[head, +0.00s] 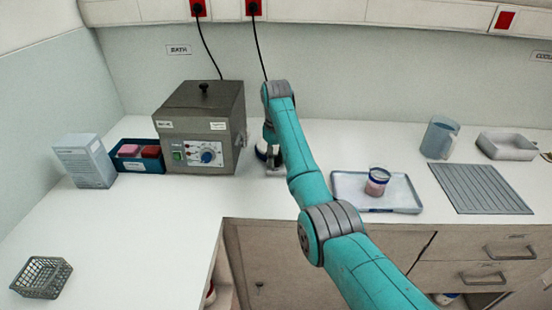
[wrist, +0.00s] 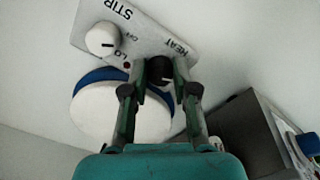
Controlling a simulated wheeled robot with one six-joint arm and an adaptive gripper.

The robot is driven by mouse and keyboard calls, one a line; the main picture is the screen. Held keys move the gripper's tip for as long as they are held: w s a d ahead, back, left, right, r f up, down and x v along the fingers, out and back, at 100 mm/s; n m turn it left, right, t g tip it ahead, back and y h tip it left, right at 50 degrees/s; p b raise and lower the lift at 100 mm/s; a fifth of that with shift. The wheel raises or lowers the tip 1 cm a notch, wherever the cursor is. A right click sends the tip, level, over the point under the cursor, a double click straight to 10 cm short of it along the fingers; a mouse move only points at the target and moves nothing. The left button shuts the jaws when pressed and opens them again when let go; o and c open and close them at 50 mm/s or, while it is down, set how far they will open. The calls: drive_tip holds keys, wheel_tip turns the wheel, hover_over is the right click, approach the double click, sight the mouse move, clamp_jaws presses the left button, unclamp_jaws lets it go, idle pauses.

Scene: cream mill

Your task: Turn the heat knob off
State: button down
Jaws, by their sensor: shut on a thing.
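In the wrist view, a pale control panel (wrist: 140,45) carries a white knob (wrist: 103,40) by the word STIR and a black heat knob (wrist: 160,70) by the word HEAT. My gripper (wrist: 160,80) has one finger on each side of the black knob and is shut on it. A pale mark shows on the knob, and a small red dot sits on the panel beside it. A white round vessel with a blue band (wrist: 120,110) is close to the fingers. In the head view, my arm hides most of this device.
A grey bath box (head: 205,125) stands left of my arm, with a blue tray of pink items (head: 139,166) and a carton (head: 84,161) beyond. To the right are a tray (head: 400,193) with a jar (head: 376,182), a ribbed mat (head: 480,188) and a jug (head: 438,137).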

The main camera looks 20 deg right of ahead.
drive_tip(key=shift+n, duration=0.7)
drive_tip(key=c, duration=0.9)
unclamp_jaws()
